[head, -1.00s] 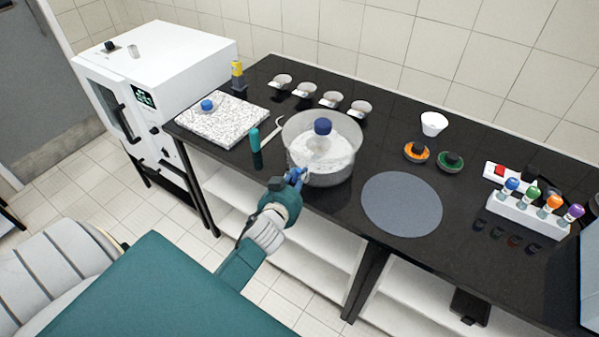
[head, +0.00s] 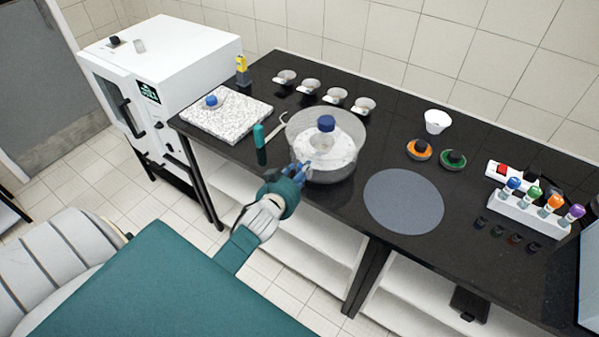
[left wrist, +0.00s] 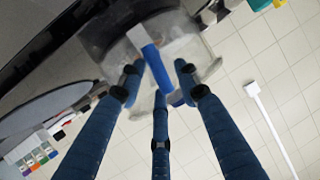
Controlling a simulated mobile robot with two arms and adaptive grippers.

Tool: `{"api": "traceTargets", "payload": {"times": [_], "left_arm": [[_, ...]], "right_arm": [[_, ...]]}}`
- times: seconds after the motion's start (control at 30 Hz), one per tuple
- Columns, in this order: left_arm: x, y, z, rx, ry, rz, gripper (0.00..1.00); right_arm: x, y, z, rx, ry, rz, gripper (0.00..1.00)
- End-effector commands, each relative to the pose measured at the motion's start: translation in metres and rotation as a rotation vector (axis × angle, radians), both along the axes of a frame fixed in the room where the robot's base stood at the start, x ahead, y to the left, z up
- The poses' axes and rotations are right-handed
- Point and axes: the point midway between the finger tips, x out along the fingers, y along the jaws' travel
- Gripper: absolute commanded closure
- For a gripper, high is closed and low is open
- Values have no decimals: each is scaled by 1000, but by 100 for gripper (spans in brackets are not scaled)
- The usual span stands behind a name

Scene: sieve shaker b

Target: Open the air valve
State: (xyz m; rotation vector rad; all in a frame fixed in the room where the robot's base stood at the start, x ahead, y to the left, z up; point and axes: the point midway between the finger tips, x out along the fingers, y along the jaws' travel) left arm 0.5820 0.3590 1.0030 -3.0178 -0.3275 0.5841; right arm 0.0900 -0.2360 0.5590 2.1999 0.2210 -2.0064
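A clear round vessel (head: 350,165) with a dark blue knob (head: 326,123) on its lid stands near the bench's front edge. My left gripper (head: 302,168) is at the vessel's front left side, with its blue fingers close to the wall. In the left wrist view a blue bar-shaped handle, seemingly the air valve (left wrist: 155,66), sits at the vessel (left wrist: 112,35). The left gripper (left wrist: 158,75) has its fingers spread around this handle, with gaps visible on both sides. I cannot tell whether the lower finger touches it. The valve is not clear in the head view.
A grey round mat (head: 403,200) lies to the right. Several small dishes (head: 336,96) are behind. A white rack (head: 527,214) of coloured-cap bottles is far right.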

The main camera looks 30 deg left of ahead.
Motion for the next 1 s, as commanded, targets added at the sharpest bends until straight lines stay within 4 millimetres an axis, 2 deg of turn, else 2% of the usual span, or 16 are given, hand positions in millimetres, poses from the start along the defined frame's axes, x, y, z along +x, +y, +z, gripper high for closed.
{"api": "traceTargets", "payload": {"times": [0.37,0.47,0.8,1.0], "left_arm": [[-4,-2,0,-2,3,-1,59],[-15,-5,4,-4,3,-2,59],[-80,-19,30,-3,3,0,59],[-103,-24,40,-2,2,0,59]], "right_arm": [[0,-2,0,-2,0,1,60],[0,-1,0,-1,0,1,60],[0,0,0,0,0,0,60],[0,0,0,0,0,0,60]]}}
